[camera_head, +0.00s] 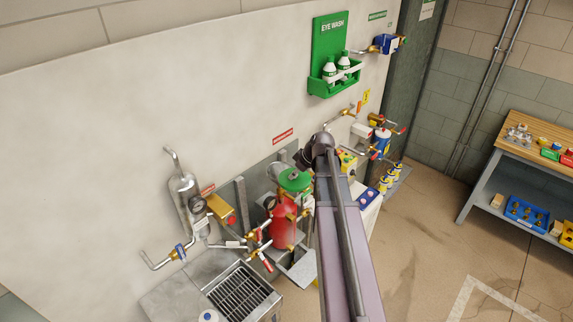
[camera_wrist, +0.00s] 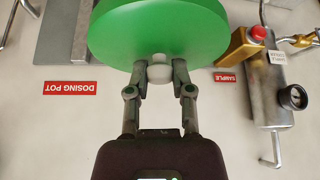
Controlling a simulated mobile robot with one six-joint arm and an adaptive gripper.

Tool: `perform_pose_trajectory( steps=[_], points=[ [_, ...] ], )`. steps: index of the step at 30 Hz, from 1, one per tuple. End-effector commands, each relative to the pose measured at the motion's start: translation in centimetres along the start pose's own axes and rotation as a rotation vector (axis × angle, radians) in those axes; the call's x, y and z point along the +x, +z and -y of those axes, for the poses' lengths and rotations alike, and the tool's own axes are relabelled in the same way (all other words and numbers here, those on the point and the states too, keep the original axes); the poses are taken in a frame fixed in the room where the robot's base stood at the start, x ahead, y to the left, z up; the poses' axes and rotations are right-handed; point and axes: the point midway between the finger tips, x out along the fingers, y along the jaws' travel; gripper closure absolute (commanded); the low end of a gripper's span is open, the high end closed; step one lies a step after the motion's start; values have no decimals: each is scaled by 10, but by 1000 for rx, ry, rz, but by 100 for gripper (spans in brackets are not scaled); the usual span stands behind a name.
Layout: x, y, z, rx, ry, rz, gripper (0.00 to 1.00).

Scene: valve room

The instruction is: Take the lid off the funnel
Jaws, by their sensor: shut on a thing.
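The green lid (camera_wrist: 158,30) is a wide round disc filling the top middle of the wrist view, with a small pale knob (camera_wrist: 160,74) on it. My gripper (camera_wrist: 159,66) is shut on this knob, one finger on each side. In the head view the green lid (camera_head: 293,180) shows over the red dosing pot (camera_head: 283,225), just left of my arm. My gripper is mostly hidden behind my arm there. I cannot make out the funnel, and cannot tell whether the lid touches it.
Valves and pipes (camera_head: 260,242) crowd the pot's left side. A grated drain sink (camera_head: 238,292) stands in front. A grey cylinder with a gauge (camera_head: 188,195) is on the wall at left. A wooden bench (camera_head: 535,140) is far right. Open floor (camera_head: 430,240) lies right of my arm.

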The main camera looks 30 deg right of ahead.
Motion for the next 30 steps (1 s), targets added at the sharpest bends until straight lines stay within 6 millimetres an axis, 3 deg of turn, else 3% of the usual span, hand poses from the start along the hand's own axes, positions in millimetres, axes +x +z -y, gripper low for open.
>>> perform_pose_trajectory(
  steps=[3,10,30],
  points=[
    [-12,15,13,2,1,0,100],
    [-22,29,22,0,0,1,100],
    [-23,32,23,0,0,1,100]
  ],
)
